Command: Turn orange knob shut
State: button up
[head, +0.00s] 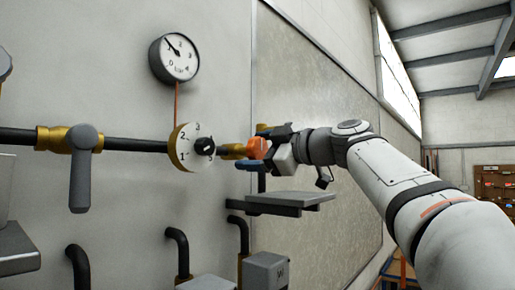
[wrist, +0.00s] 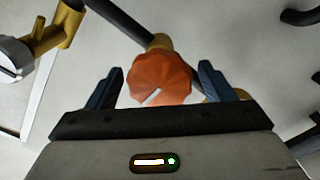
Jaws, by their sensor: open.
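The orange knob (wrist: 160,76) is a ribbed round handle with a white pointer mark, set on a brass valve body (wrist: 160,42) on the dark pipe. In the wrist view my gripper (wrist: 162,78) is open, with one blue finger on each side of the knob and gaps visible between fingers and knob. In the head view the orange knob (head: 259,148) shows partly, with my gripper (head: 258,150) around it at the wall. The gripper hides part of the knob there.
A white numbered dial (head: 186,149) with a black pointer sits left of the knob on the pipe. A round gauge (head: 175,58) is above it. A grey lever valve (head: 83,165) is farther left. A small grey shelf (head: 290,199) juts out below my gripper.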

jog(key=shift+s, duration=0.1)
jog(key=c, duration=1)
